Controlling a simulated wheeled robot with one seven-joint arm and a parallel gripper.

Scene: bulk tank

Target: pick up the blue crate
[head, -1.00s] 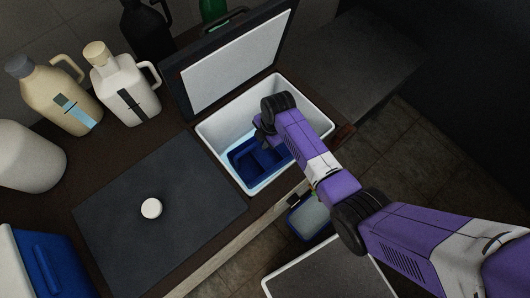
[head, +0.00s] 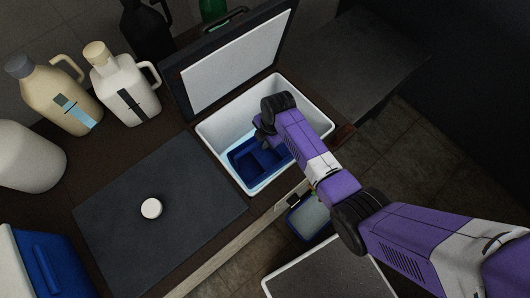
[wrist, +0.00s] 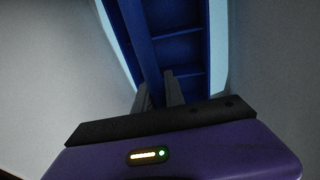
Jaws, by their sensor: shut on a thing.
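The blue crate (head: 252,160) sits low inside the white-walled tank (head: 213,149), whose lid stands open. Light blue liquid or floor shows around the crate. My gripper reaches down into the tank, and my wrist hides part of the crate in the head view. In the wrist view my gripper (wrist: 160,95) is shut on the near wall of the blue crate (wrist: 178,50), with a finger on either side of it. The crate has inner dividers.
The open lid (head: 235,62) stands behind the tank. A dark mat (head: 165,200) with a white round cap (head: 151,208) lies left of it. Two jugs (head: 125,92) stand at the back left. A blue and white box (head: 45,262) is at the front left.

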